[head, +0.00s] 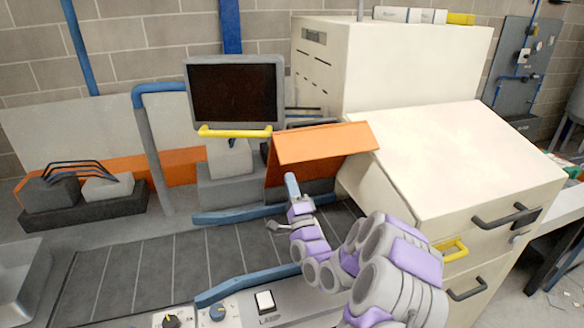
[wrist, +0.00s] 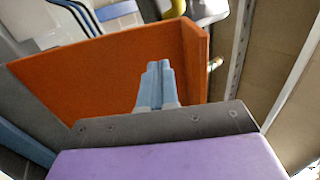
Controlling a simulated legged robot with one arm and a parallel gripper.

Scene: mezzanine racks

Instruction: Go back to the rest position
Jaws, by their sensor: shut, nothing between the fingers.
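My gripper (head: 291,184) is in the middle of the head view, with its fingers pointing up and away over the slatted conveyor. In the wrist view the two light-blue fingers (wrist: 156,87) lie side by side, shut and empty. An orange panel (head: 325,143) stands just beyond the gripper in the head view. It also fills much of the wrist view behind the fingers (wrist: 95,75). Whether the fingertips touch it I cannot tell.
A monitor (head: 236,92) with a yellow handle stands behind the conveyor (head: 130,272). A cream cabinet (head: 455,165) with drawers is close to the right of my arm. Blue rails (head: 240,213) edge the conveyor. A panel with a white switch (head: 265,300) and knobs is in front.

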